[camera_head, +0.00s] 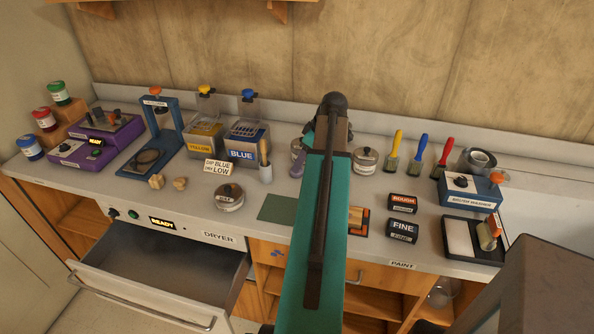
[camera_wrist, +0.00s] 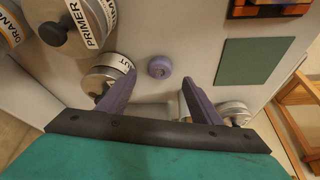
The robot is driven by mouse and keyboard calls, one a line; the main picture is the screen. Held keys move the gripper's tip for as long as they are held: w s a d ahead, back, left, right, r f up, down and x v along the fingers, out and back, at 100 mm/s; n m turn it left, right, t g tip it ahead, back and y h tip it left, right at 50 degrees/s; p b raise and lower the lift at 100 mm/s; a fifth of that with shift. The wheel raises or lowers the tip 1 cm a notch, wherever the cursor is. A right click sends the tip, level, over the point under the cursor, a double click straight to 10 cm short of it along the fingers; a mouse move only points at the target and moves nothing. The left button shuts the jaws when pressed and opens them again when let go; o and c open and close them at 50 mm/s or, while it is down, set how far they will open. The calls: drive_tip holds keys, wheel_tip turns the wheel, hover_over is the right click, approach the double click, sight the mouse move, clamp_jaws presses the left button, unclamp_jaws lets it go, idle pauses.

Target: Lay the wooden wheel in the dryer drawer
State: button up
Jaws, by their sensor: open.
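A small round purple-grey wheel (camera_wrist: 160,67) with a dark centre hole lies on the grey counter in the wrist view. It looks painted, so its wood does not show. My gripper (camera_wrist: 157,76) is open and empty, with its two purple fingers on either side of the wheel's place in the picture and the wheel just beyond the tips. In the head view my arm hides the wheel, and only one finger shows left of the arm. The dryer drawer (camera_head: 160,275) is pulled open below the counter at front left. Its visible inside is dark and empty, and the dryer display reads READY.
Tins stand close to the fingers: one ending in "UT" (camera_wrist: 112,72), a primer tin (camera_wrist: 72,22) and another lidded tin (camera_head: 230,197). A green mat (camera_head: 277,208) lies flat nearby.

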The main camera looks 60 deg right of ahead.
drive_tip(key=shift+f, duration=0.1)
drive_tip(key=shift+p+x, duration=0.8)
drive_tip(key=shift+x, duration=0.3)
drive_tip(key=shift+p+x, duration=0.4)
drive_tip(key=shift+x, duration=1.05)
drive_tip(key=c, duration=1.2)
drive_tip(key=shift+r, duration=0.25)
